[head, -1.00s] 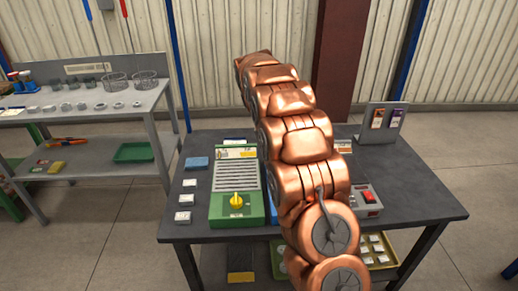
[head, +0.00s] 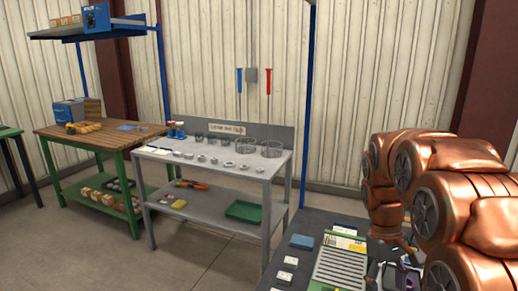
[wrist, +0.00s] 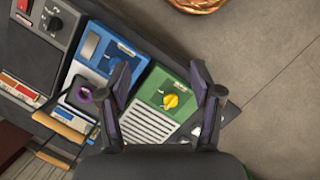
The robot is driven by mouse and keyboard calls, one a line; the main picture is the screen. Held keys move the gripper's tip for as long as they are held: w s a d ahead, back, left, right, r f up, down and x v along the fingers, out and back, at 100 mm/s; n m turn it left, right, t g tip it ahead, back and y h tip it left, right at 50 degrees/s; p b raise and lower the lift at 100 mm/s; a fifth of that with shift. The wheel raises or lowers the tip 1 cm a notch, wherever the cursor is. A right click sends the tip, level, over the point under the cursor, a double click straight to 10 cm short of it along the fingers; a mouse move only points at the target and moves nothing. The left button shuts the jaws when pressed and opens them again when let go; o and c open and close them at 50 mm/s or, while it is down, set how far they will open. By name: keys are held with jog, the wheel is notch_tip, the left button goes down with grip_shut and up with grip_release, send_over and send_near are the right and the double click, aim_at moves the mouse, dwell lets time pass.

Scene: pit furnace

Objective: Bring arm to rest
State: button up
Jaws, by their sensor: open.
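My copper-coloured arm (head: 470,190) fills the right side of the head view, bent over the dark table. My gripper (wrist: 165,92) is open in the wrist view, its two dark fingers spread with nothing between the tips. It points down above a green device with a yellow knob (wrist: 170,101) and a slatted panel. In the head view my gripper shows only in part at the lower right, near the green device (head: 340,262).
The dark table (head: 312,222) also bears a blue device (wrist: 108,52), a grey device with a black knob (wrist: 50,25) and small white blocks (head: 284,277). A grey shelf table (head: 215,205) stands behind left, a wooden bench (head: 100,140) farther left. Floor between is clear.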

jog(key=s+a+m+p, duration=0.1)
jog(key=s+a, duration=0.2)
jog(key=s, duration=0.5)
jog(key=s+a+r+m+t+p, duration=0.1)
jog(key=s+a, duration=0.2)
jog(key=s, duration=0.5)
jog(key=s+a+y+p, duration=0.1)
jog(key=s+a, duration=0.3)
jog(key=s, duration=0.4)
jog(key=shift+r+m+p, duration=0.15)
jog(key=shift+m+p, duration=0.25)
jog(key=shift+p, duration=0.1)
